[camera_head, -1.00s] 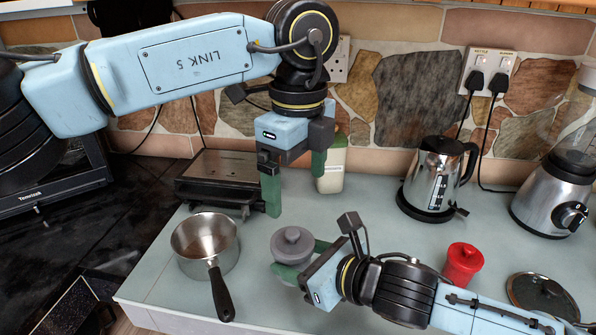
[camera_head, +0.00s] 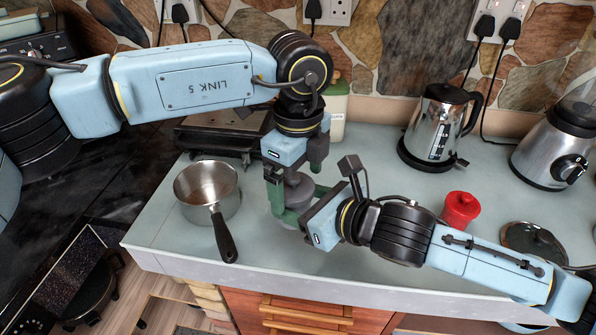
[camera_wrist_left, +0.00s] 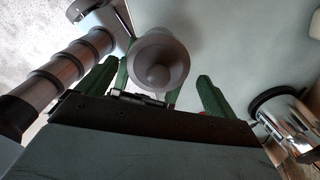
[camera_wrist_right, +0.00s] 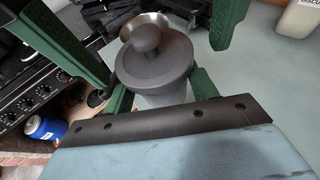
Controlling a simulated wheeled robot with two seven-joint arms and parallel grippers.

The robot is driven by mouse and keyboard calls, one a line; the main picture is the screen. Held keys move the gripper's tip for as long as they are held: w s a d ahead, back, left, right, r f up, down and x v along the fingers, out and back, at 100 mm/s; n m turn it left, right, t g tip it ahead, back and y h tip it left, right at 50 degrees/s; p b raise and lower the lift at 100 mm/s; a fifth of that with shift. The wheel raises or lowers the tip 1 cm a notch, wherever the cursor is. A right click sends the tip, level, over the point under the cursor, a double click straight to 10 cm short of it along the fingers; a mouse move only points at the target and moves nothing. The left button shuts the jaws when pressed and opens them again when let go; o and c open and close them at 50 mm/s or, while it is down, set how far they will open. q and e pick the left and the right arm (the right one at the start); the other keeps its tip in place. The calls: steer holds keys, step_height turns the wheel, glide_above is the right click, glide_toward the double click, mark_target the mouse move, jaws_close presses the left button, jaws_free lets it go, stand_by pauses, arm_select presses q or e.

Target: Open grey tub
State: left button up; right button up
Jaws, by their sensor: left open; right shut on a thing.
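The grey tub (camera_wrist_right: 165,97) stands on the counter with its round knobbed lid (camera_wrist_right: 153,62) on. In the head view the lid (camera_head: 297,188) is partly hidden by my left gripper. My right gripper (camera_wrist_right: 160,92) is shut on the tub's body from the side. My left gripper (camera_head: 291,193) points down from above, open, with its fingers on either side of the lid. In the left wrist view the lid's knob (camera_wrist_left: 158,76) faces the camera between the green fingers, nearer the left one. No contact of the left fingers with the lid is clear.
A steel saucepan (camera_head: 206,190) stands left of the tub, its black handle toward the front edge. A red tub (camera_head: 460,209) and a glass lid (camera_head: 532,243) lie near my right arm. A kettle (camera_head: 437,128) and blender (camera_head: 556,130) stand behind right.

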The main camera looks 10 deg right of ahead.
arm_select(q)
steer(key=c, duration=1.1)
steer(key=shift+c, duration=0.2)
steer(key=shift+r, duration=0.15)
steer(key=shift+d+r, duration=0.1)
steer(key=shift+r, duration=0.95)
